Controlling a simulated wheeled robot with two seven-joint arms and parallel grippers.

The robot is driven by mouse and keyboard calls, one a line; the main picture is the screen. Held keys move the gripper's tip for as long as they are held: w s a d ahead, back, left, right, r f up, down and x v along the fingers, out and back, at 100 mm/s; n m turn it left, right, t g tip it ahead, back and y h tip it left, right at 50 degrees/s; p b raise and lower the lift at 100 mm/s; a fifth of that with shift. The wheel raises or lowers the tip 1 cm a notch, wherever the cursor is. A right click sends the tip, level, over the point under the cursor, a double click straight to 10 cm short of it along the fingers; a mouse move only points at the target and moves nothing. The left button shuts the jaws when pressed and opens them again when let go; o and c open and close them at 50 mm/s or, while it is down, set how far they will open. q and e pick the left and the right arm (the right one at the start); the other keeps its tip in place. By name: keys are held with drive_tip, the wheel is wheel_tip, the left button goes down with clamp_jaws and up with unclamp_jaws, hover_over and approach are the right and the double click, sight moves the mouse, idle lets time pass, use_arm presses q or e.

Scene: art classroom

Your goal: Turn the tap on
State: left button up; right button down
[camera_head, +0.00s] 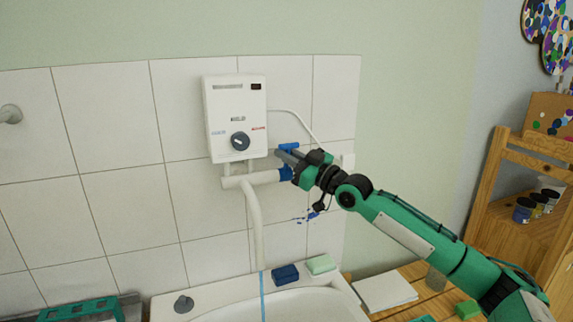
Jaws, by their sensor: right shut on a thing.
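The tap is on the white pipework below a white wall-mounted water heater (236,118). A white spout (254,215) hangs from the pipe down towards the sink (310,307). My left gripper is not in view.
A dark blue sponge (285,274) and a light green soap bar (321,264) lie on the sink's back rim. A wooden table (408,308) and shelf (510,218) stand at the right. White tiles cover the wall behind the heater.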

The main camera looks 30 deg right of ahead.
drive_tip(key=c, duration=1.5)
unclamp_jaws()
drive_tip(key=shift+c, duration=0.2)
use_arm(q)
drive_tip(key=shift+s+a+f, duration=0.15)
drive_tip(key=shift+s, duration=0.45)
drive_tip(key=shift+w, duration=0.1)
